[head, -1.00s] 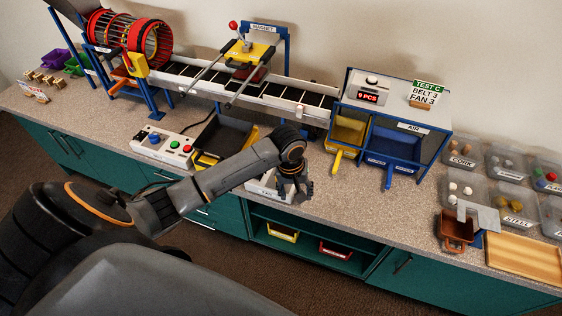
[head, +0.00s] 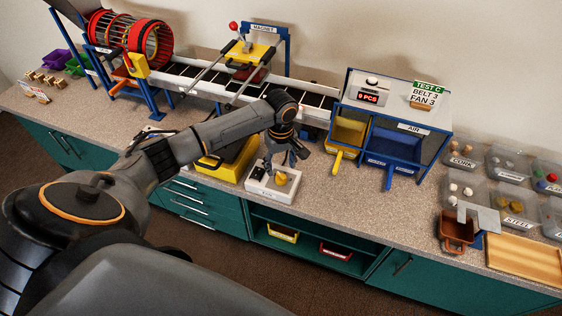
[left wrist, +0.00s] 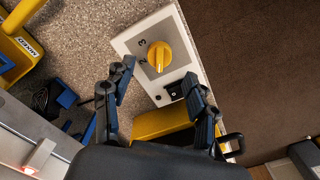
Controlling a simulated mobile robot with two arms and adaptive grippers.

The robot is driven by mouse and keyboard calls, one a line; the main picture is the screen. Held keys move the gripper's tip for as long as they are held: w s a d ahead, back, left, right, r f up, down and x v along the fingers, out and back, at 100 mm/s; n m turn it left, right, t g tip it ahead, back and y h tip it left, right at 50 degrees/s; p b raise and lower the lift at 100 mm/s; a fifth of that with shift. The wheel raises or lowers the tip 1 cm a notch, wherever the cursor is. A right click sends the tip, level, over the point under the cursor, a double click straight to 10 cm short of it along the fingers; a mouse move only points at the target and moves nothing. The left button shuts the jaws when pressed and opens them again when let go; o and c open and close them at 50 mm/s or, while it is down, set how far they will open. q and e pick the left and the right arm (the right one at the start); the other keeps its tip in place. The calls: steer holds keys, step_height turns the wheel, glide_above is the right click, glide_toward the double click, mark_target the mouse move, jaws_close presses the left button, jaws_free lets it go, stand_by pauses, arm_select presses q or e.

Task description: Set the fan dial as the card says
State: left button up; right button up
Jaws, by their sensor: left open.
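The fan dial is a yellow knob (head: 281,179) on a white control box (head: 262,190) at the counter's front edge. In the left wrist view the knob (left wrist: 159,56) shows with the numbers 2 and 3 beside it; I cannot tell its exact setting. A black switch sits on the box near it. My left gripper (head: 285,160) is open and empty, just above and behind the knob; its fingers (left wrist: 158,72) are spread in the left wrist view, apart from the knob. The card (head: 425,93) reads TEST C, BELT 3, FAN 3. My right gripper is not in view.
A yellow tray (head: 236,161) stands left of the box, partly behind my arm. The conveyor (head: 203,80) runs behind. The blue AIR frame (head: 420,133) with yellow and blue chutes stands to the right. The counter between the box and the brown container (head: 457,229) is mostly clear.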

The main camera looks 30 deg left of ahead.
mark_target(281, 175)
arm_select(q)
steer(key=shift+f, duration=2.65)
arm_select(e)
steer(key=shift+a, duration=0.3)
